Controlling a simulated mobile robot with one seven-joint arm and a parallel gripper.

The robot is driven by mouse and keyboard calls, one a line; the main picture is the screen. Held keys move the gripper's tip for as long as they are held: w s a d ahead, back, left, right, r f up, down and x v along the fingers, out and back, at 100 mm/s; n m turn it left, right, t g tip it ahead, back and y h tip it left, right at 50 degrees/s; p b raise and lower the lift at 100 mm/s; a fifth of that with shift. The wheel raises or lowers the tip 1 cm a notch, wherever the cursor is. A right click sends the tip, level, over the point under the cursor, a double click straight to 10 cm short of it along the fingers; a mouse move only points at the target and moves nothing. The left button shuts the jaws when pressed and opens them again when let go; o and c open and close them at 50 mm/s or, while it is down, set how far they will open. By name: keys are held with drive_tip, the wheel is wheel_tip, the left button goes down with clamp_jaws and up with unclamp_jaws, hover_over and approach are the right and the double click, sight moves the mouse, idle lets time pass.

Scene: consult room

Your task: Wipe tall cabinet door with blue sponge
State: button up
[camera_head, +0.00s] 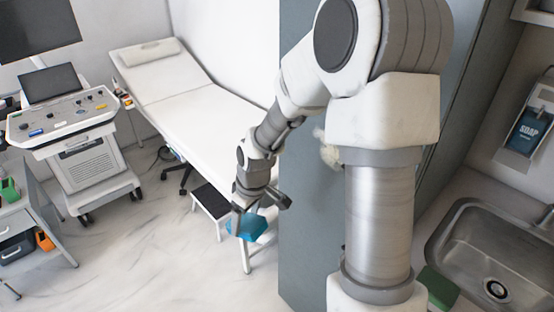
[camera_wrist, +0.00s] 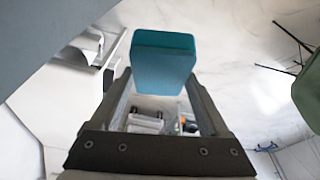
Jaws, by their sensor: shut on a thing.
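The blue sponge (camera_head: 251,229) is held in my gripper (camera_head: 258,212), low and just left of the tall cabinet. In the wrist view the sponge (camera_wrist: 162,62) sits between the fingertips (camera_wrist: 160,82), which are shut on it. The tall cabinet door (camera_head: 308,225) is a grey-blue upright panel, partly hidden behind my arm. A pale, fuzzy smudge (camera_head: 327,150) shows on the door beside my arm. In the head view the sponge appears apart from the door; its exact distance is hard to tell.
A white exam couch (camera_head: 190,85) and a small step stool (camera_head: 209,203) stand left of my gripper. A medical cart (camera_head: 88,160) is farther left. A sink (camera_head: 495,255), green block (camera_head: 438,286) and soap dispenser (camera_head: 530,125) are right. Floor (camera_head: 150,245) is clear at lower left.

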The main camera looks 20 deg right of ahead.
sight(263, 218)
drive_tip(key=n+g, duration=0.1)
drive_tip(key=s+n+h, duration=0.1)
drive_tip(key=shift+d+n+g, duration=0.35)
drive_tip(key=shift+n+g, duration=0.05)
drive_tip(key=d+n+h, duration=0.1)
drive_tip(key=d+r+n+g+h, duration=0.1)
drive_tip(key=n+h, duration=0.1)
drive_tip(key=d+r+n+h, duration=0.1)
drive_tip(key=n, duration=0.1)
drive_tip(key=shift+s+d+h, duration=0.1)
drive_tip(key=shift+s+h, duration=0.25)
drive_tip(key=shift+h, duration=0.05)
drive_tip(key=w+d+r+n+t+h+p, duration=0.1)
drive_tip(key=w+d+r+n+t+h, duration=0.3)
drive_tip(key=d+r, duration=0.6)
drive_tip(key=shift+w+d+r+n+t+h, duration=0.35)
drive_tip(key=shift+w+d+n+h, duration=0.5)
drive_tip(key=shift+w+n+h, duration=0.65)
drive_tip(key=shift+w+d+f, duration=0.1)
drive_tip(key=shift+w+d, duration=0.45)
drive_tip(key=shift+d, duration=0.35)
